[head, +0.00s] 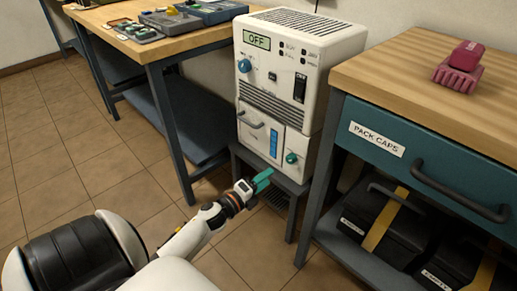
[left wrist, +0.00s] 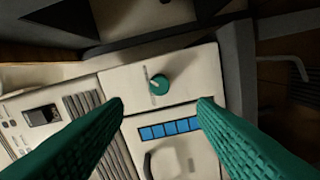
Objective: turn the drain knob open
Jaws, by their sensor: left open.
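The drain knob (head: 291,157) is a small teal knob on the lower right front of a white machine (head: 262,88) whose display reads OFF. In the left wrist view the knob (left wrist: 159,85) sits beyond the fingertips, between their lines, with a pale mark beside it. My left gripper (head: 263,178) is open and empty, below and left of the knob in the head view. Its teal fingers (left wrist: 162,104) frame the knob in the wrist view and look apart from it. My right gripper is not in view.
The machine stands on a low dark stand. A blue level strip (head: 273,143) and a blue knob (head: 244,65) are also on its front. A bench with a teal PACK CAPS drawer (head: 430,160) stands close on the right; another workbench (head: 165,47) is on the left. Tiled floor lies open at left.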

